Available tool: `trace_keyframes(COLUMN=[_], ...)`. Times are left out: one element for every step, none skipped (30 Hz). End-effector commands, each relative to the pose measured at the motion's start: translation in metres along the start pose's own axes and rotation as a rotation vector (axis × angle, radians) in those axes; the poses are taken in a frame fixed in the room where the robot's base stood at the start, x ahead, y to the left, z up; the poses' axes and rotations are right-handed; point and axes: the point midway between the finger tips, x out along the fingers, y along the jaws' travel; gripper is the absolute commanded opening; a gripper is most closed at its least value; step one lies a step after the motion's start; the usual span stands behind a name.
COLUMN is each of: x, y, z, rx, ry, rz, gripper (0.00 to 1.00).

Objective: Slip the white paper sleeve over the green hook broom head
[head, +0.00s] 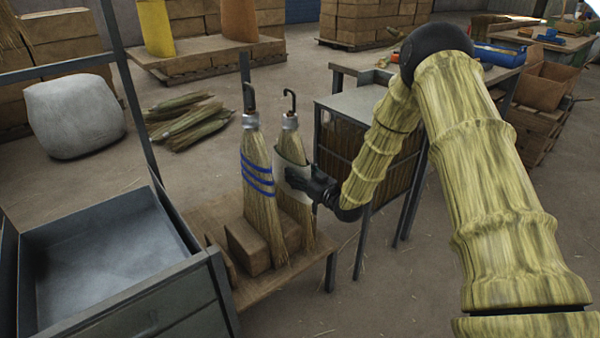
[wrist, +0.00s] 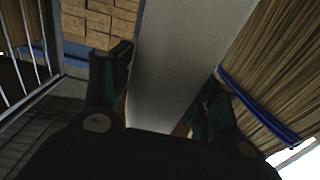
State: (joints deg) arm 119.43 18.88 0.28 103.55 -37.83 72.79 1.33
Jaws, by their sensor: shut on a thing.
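Two straw broom heads stand upright side by side on a low wooden bench. The left broom head (head: 260,200) has blue bands and a dark hook. The right broom head (head: 290,143) also has a hook that looks dark; I cannot make out green on either. The white paper sleeve (head: 292,172) is at the right broom's upper body, with the broom's top above it and bristles below. It appears to be around the broom. My gripper (head: 307,184) is shut on the sleeve's right side. In the wrist view the sleeve (wrist: 185,65) fills the space between my fingers.
Wooden blocks (head: 247,245) stand against the brooms on the bench (head: 275,286). A grey metal tray (head: 105,250) is at the front left. A metal-framed cabinet (head: 365,112) stands close behind my gripper. Straw bundles (head: 185,120) lie on the floor behind.

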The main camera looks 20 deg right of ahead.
Motion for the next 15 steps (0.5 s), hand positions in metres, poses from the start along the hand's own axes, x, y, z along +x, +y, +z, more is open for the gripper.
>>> trace_keyframes(x=[0.000, 0.000, 0.000, 0.000, 0.000, 0.000, 0.000, 0.000, 0.000, 0.000, 0.000, 0.000, 0.000, 0.000, 0.000], y=[0.000, 0.000, 0.000, 0.000, 0.000, 0.000, 0.000, 0.000, 0.000, 0.000, 0.000, 0.000, 0.000, 0.000, 0.000], z=[0.003, 0.004, 0.006, 0.007, 0.008, 0.009, 0.011, 0.012, 0.013, 0.014, 0.016, 0.017, 0.018, 0.018, 0.019], rx=[0.000, 0.000, 0.000, 0.000, 0.000, 0.000, 0.000, 0.000, 0.000, 0.000, 0.000, 0.000, 0.000, 0.000, 0.000], ry=[0.000, 0.000, 0.000, 0.000, 0.000, 0.000, 0.000, 0.000, 0.000, 0.000, 0.000, 0.000, 0.000, 0.000, 0.000], rz=[0.000, 0.000, 0.000, 0.000, 0.000, 0.000, 0.000, 0.000, 0.000, 0.000, 0.000, 0.000, 0.000, 0.000, 0.000], gripper=[0.44, 0.44, 0.44, 0.44, 0.44, 0.44, 0.44, 0.44, 0.44, 0.44, 0.44, 0.44, 0.44, 0.44, 0.44])
